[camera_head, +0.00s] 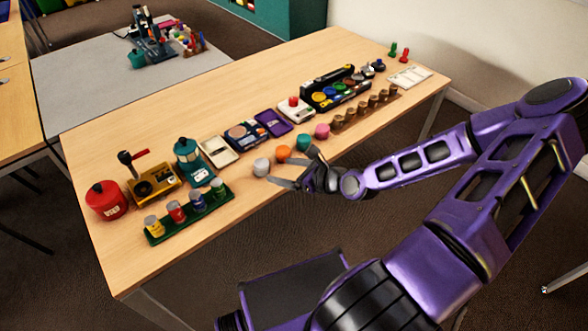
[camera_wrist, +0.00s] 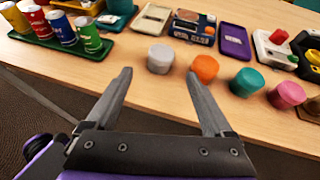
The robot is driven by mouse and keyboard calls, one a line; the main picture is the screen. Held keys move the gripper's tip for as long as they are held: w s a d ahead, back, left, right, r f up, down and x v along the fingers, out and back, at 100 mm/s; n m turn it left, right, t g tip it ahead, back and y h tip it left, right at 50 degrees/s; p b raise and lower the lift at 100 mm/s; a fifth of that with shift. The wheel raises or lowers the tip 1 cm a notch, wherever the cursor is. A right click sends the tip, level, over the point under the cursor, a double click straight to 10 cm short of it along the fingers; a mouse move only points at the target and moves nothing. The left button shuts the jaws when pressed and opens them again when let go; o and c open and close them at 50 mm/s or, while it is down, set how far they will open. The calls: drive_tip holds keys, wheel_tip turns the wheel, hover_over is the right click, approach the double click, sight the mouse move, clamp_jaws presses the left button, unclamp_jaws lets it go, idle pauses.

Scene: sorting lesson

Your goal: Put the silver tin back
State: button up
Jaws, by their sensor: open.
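The silver tin (camera_head: 261,167) is a short, pale grey cylinder standing upright on the wooden table. It is at the left end of a row with an orange tin (camera_head: 283,154), a teal tin (camera_head: 303,142) and a pink tin (camera_head: 321,131). My gripper (camera_head: 291,167) is open and empty, low near the front edge of the table. In the wrist view, the silver tin (camera_wrist: 160,58) stands just beyond and between the two fingertips (camera_wrist: 158,76), apart from them. The orange tin (camera_wrist: 206,68) is beyond the right fingertip.
A green rack (camera_head: 160,234) with several coloured cans stands to the left. Behind the tins lie a pale tray (camera_head: 219,151), a dark box (camera_head: 243,137) and a purple tray (camera_head: 272,123). A red canister (camera_head: 106,200) is far left. Bare tabletop lies in front of the row.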

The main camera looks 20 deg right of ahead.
drive_tip(key=shift+p+v, duration=0.3)
drive_tip(key=shift+v, duration=1.5)
drive_tip(key=shift+a, duration=0.1)
